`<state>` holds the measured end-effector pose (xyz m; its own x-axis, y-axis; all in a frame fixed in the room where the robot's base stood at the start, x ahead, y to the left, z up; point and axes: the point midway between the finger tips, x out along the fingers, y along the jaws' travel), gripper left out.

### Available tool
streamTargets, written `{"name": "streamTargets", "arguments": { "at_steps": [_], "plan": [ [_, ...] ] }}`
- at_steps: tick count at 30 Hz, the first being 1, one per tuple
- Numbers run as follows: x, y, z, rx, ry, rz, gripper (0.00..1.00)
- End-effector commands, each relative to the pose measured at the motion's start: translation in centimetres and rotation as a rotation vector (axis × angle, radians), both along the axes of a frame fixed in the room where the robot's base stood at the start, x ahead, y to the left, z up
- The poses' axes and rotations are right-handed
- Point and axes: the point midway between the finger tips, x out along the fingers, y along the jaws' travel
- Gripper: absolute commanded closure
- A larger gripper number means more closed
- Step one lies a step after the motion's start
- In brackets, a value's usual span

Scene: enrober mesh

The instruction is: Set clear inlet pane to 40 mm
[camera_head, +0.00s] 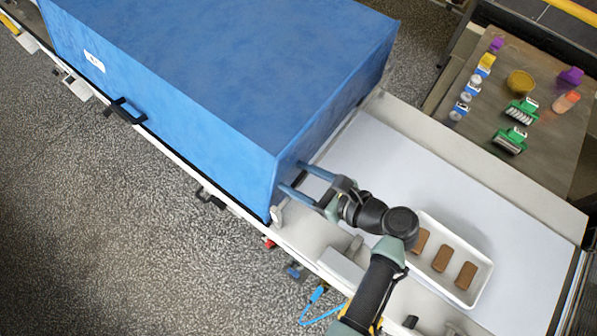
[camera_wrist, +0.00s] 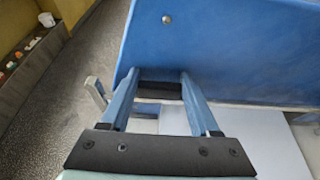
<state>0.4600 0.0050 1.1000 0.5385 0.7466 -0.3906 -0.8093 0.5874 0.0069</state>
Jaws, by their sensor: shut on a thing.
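The blue enrober housing (camera_head: 230,80) stands on the line, with its end face toward my arm. My gripper (camera_head: 292,178) reaches to the lower part of that end face from the right. In the wrist view my gripper (camera_wrist: 160,76) has its two blue fingers on either side of a black grip (camera_wrist: 160,90) at the lower edge of the blue face (camera_wrist: 225,50), and is shut on it. I cannot make out the clear pane apart from the blue face. No millimetre scale is readable, so the opening's height cannot be told.
A white tray (camera_head: 485,262) with three brown bars lies on the pale belt (camera_head: 400,160), right of my arm. A side table (camera_head: 550,80) at the upper right holds several small coloured items. A black handle (camera_head: 127,110) sticks out of the housing's long side.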

Motion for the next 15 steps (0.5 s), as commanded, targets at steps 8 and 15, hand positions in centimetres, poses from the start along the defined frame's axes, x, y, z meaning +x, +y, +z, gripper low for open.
{"name": "streamTargets", "arguments": {
  "at_steps": [8,15],
  "plan": [
    [0.31,-0.02,0.56,0.005,-0.014,0.0,0.25],
    [0.23,-0.01,0.38,0.003,-0.011,0.0,0.25]
  ]
}}
